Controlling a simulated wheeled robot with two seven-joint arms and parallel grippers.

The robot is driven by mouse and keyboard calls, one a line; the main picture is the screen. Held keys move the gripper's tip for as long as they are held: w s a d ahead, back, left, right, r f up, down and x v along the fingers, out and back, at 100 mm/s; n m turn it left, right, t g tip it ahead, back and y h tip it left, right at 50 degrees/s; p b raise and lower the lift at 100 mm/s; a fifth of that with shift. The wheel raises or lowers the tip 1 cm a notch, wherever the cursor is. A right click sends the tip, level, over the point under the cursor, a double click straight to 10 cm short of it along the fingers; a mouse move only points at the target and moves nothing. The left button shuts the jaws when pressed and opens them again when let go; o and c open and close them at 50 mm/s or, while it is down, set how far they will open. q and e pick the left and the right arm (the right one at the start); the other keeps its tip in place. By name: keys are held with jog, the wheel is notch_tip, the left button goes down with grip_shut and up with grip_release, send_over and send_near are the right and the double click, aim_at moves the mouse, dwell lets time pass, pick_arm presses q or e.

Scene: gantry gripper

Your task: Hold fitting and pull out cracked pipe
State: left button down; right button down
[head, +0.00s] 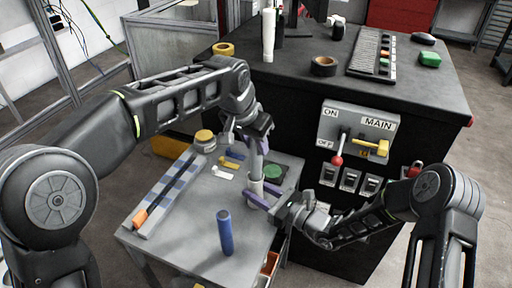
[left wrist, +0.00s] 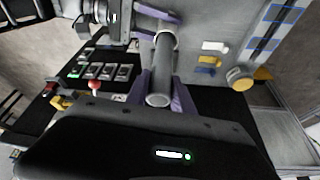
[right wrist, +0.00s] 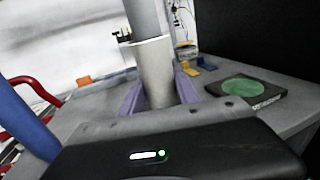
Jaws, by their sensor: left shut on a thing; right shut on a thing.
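The grey pipe (head: 260,163) stands upright over the small grey table; it also shows in the left wrist view (left wrist: 163,65) and the right wrist view (right wrist: 147,18). Its lower end goes into the wider pale fitting (right wrist: 156,72). I cannot see a crack. My left gripper (head: 257,140) is shut on the pipe near its top, with purple fingers on both sides of it (left wrist: 161,92). My right gripper (head: 262,195) is shut on the fitting from the right, lower down (right wrist: 158,95).
A blue cylinder (head: 225,232) stands on the table's front part. A green disc (head: 273,172) on a black pad lies right of the pipe. A jar (head: 204,140) and a striped bar (head: 166,196) are to the left. The MAIN switch panel (head: 355,130) is close behind my right arm.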

pick_arm(q)
jog(key=shift+r, duration=0.5)
jog(key=shift+r, duration=0.1)
jog(key=shift+r, duration=1.4)
jog(key=shift+r, duration=0.1)
jog(key=shift+r, duration=1.4)
pick_arm(e)
jog(key=c, duration=0.8)
grip_release()
jog(key=shift+d, duration=0.1)
jog(key=v, duration=1.2)
